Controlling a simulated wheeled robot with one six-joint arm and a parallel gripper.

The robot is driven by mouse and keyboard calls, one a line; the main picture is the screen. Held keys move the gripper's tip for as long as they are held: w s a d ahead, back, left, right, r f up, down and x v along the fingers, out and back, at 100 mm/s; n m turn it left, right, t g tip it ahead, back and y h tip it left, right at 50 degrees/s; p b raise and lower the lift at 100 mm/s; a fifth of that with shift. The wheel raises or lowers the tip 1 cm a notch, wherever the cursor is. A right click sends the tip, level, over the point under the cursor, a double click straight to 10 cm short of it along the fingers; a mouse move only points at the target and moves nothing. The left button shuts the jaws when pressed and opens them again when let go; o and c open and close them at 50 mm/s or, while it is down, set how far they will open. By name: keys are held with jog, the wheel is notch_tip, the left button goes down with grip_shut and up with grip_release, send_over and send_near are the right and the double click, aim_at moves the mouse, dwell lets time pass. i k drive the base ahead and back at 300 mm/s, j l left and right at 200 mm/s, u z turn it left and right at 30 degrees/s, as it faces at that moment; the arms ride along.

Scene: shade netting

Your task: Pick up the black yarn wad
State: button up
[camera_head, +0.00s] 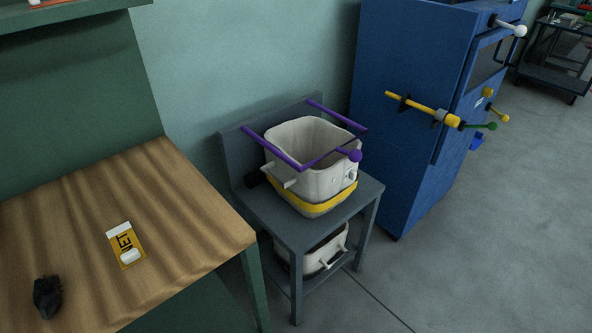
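The black yarn wad (47,297) is a small dark crumpled lump in the head view. It lies on the wooden tabletop (170,205) at the lower left, close to the bottom edge of the picture. Nothing touches it. My gripper does not show in this view.
A yellow and white card with a white lump (126,244) lies right of the wad. A grey stand (297,238) holds a white bin (310,150) with purple bars around it. Another white bin (322,250) sits below. A blue cabinet (410,110) stands behind; grey floor (480,240) is open at right.

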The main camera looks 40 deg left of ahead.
aim_at(47, 296)
jog(key=u, duration=3.3)
